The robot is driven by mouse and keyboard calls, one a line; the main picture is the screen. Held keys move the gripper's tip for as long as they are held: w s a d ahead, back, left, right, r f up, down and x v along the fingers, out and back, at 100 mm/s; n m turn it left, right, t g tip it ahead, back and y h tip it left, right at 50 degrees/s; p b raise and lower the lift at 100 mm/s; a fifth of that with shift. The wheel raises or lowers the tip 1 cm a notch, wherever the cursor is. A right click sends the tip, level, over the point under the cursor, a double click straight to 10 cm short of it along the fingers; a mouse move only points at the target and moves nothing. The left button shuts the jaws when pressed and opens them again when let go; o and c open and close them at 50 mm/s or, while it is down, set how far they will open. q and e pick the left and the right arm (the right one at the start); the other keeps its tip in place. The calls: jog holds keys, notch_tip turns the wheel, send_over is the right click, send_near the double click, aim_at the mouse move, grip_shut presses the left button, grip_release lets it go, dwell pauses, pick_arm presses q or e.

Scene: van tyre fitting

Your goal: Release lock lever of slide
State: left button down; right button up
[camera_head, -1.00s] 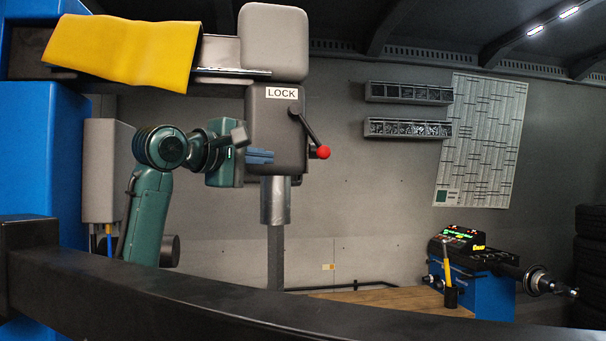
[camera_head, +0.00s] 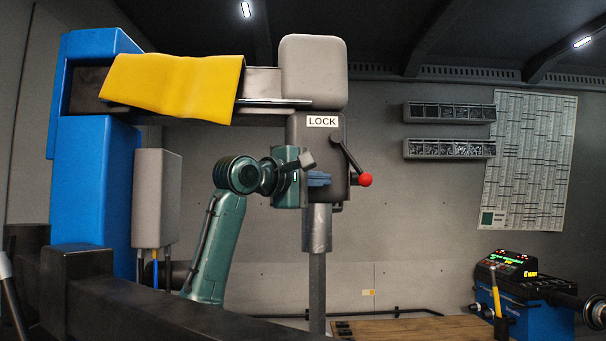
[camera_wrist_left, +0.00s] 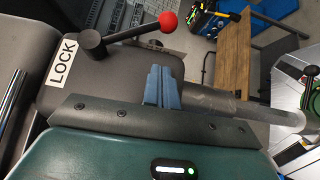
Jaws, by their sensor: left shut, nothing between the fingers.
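The lock lever (camera_head: 349,156) is a black arm with a red ball knob (camera_head: 365,179), on the grey lock housing (camera_head: 332,131) below a LOCK label (camera_head: 322,121). It slants down to the right in the head view. The lever (camera_wrist_left: 130,33) and its red knob (camera_wrist_left: 168,21) also show in the left wrist view. My left gripper (camera_head: 319,179) is beside the housing, left of the knob and apart from the lever. Its blue fingers (camera_wrist_left: 162,87) are closed together and empty. My right gripper is not in view.
A yellow cloth (camera_head: 175,86) drapes over the horizontal slide arm. A metal shaft (camera_head: 317,230) hangs under the housing. A blue column (camera_head: 95,190) and grey box (camera_head: 157,198) stand at left. A wheel balancer (camera_head: 535,300) stands at lower right.

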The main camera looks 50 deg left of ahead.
aim_at(347, 179)
pick_arm(q)
jog(key=w, duration=0.1)
jog(key=w+d, duration=0.1)
jog(key=w, duration=0.2)
jog(key=shift+d+r+p, duration=0.15)
jog(key=shift+d+p, duration=0.15)
jog(key=shift+w+d, duration=0.4)
jog(key=shift+w, duration=0.15)
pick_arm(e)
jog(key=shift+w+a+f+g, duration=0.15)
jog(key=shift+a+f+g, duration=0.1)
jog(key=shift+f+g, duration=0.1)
pick_arm(q)
jog(key=shift+w+d, duration=0.1)
jog(key=shift+d, duration=0.05)
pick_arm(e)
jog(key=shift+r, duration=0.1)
